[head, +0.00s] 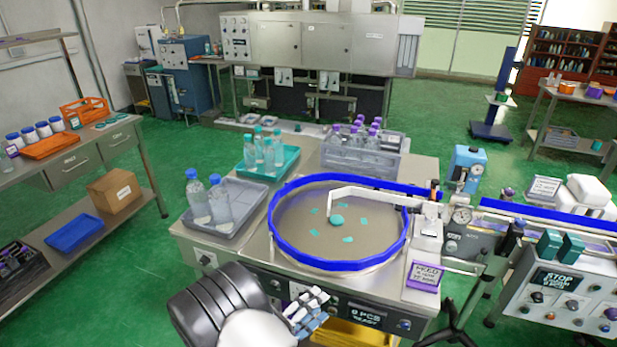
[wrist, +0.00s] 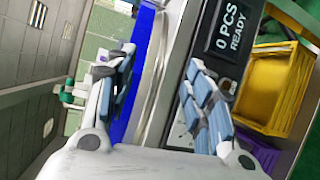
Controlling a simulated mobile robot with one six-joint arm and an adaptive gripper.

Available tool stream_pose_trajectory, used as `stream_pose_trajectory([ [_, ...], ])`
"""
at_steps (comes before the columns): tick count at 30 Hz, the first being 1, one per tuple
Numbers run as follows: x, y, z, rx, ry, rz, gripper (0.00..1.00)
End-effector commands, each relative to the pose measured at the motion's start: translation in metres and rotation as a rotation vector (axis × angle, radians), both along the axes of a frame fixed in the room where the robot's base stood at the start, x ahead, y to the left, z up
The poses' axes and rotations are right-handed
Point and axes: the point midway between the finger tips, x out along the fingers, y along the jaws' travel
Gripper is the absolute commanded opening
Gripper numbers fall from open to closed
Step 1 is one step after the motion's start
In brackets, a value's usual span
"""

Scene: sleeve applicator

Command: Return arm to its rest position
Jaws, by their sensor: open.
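My gripper (head: 309,308) is in front of the steel machine's front panel, at the bottom middle of the head view. Its two padded fingers are spread and nothing is between them; the wrist view also shows my gripper (wrist: 160,95) open and empty. My dark arm link comes in from the bottom left of the head view. The round feeder bowl (head: 280,246) with a blue rim stands just above and behind my gripper, with several teal pieces lying in it. The panel display (wrist: 228,30) reads "0 PCS READY".
A yellow bin (wrist: 270,85) sits below the panel, close to my gripper. A grey tray (head: 238,228) with blue-capped bottles, a teal tray (head: 285,170) and a rack of purple-capped bottles (head: 370,160) stand on the machine top. Green floor (head: 130,270) is free at the left.

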Motion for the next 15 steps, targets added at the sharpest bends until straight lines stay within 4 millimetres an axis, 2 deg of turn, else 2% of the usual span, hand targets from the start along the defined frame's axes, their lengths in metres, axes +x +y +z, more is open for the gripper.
stream_pose_trajectory([
  [1,0.000,-0.020,0.027,0.031,0.018,-0.089,0.48],
  [6,-0.022,-0.079,0.092,0.151,0.115,-0.344,0.48],
  [12,-0.071,-0.133,0.148,0.367,0.228,-0.570,0.48],
  [15,-0.100,-0.151,0.170,0.500,0.277,-0.649,0.48],
])
